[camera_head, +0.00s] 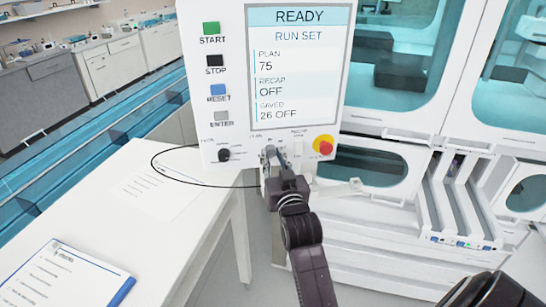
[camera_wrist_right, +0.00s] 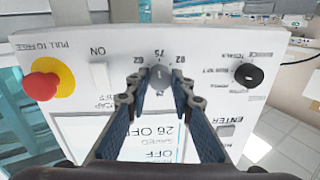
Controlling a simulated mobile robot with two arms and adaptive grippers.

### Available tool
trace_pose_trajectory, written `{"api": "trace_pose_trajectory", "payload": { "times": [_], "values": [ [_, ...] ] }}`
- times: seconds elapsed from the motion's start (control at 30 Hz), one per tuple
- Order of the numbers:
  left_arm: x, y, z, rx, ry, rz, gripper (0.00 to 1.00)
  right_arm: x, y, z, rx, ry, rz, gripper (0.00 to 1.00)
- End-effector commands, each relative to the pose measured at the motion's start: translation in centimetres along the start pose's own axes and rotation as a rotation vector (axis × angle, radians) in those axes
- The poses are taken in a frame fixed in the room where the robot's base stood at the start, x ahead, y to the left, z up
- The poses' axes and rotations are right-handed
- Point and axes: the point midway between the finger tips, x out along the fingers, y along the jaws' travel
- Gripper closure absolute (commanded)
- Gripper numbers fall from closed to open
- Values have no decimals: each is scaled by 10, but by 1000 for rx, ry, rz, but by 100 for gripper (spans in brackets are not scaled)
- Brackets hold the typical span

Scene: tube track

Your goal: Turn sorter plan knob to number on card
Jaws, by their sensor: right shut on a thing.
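The white sorter panel (camera_head: 235,105) has a screen (camera_head: 298,65) reading READY, RUN SET, PLAN 75, RECAP OFF, SAVED 26 OFF. My right gripper (camera_head: 270,155) is at the panel's lower edge, its fingers shut on the plan knob. In the right wrist view the panel is upside down, and the fingertips (camera_wrist_right: 157,76) close on the small grey plan knob (camera_wrist_right: 159,76). Small numbers, 75 among them, ring the knob. The fingers hide part of it. A sheet of paper (camera_head: 155,192) lies on the white table; its print is too small to read. My left gripper is not in view.
A red stop button on yellow (camera_head: 323,146) is right of the gripper, and a black knob (camera_head: 224,155) is left of it. A thin black cable (camera_head: 190,182) loops over the table (camera_head: 190,225). A clipboard (camera_head: 65,272) lies at the table's front.

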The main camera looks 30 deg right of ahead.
Motion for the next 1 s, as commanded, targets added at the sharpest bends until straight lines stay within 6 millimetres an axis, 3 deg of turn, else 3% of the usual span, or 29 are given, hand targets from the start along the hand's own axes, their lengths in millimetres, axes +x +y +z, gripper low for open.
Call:
{"api": "trace_pose_trajectory", "payload": {
  "times": [0.37, 0.4, 0.53, 0.83, 1.0],
  "values": [
    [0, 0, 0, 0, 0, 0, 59, 0, 0, 2, 2, -4, 0, 100],
    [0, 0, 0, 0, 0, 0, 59, 0, 0, 2, 2, -4, 0, 74],
    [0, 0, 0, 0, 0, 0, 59, 0, 0, 2, 2, -3, 0, 61],
    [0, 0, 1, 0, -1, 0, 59, 0, 0, -2, 2, 0, 0, 61],
    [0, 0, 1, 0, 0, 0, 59, 0, -2, -24, 2, 5, 0, 61]
  ]
}}
